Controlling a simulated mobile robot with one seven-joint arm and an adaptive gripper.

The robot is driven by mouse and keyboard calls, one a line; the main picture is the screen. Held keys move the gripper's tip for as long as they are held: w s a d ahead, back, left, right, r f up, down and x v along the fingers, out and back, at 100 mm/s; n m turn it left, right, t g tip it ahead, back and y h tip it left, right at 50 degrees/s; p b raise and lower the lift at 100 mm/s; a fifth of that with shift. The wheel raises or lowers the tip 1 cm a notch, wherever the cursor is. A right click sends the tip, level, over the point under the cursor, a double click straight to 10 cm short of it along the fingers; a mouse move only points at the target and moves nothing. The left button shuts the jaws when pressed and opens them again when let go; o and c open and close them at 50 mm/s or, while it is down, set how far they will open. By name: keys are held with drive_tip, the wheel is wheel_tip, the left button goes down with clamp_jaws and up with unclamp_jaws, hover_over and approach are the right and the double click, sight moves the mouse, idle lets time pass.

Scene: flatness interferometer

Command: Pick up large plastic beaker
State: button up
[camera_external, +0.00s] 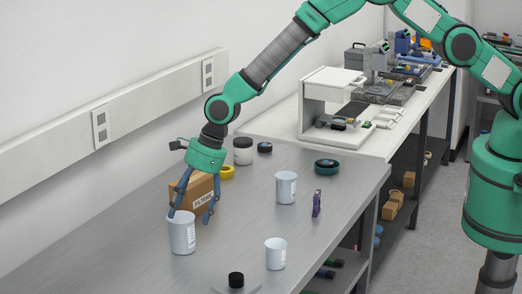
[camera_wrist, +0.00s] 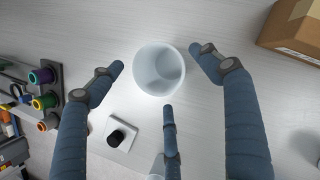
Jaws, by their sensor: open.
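The large plastic beaker (camera_external: 183,238), white and translucent with a printed label, stands upright on the grey metal bench, left of centre. In the wrist view I look down into the beaker (camera_wrist: 160,68), with its round mouth between my fingers. My gripper (camera_external: 190,216) is open above and around the beaker's top; it also shows in the wrist view (camera_wrist: 157,60). Two blue fingers flank the beaker and a third points at its near side. I see clear gaps beside the flanking fingers, but cannot tell whether the third touches.
A cardboard box (camera_external: 203,190) stands close behind the gripper. Two other beakers stand right, one farther back (camera_external: 286,188) and one nearer (camera_external: 275,254). A black-knobbed item (camera_external: 236,280) sits at the front. The bench (camera_external: 140,262) is clear left of the beaker.

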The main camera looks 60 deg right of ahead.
sight(181, 224)
drive_tip(key=shift+p+x, duration=0.35)
drive_tip(key=shift+x, duration=2.15)
drive_tip(key=c, duration=0.9)
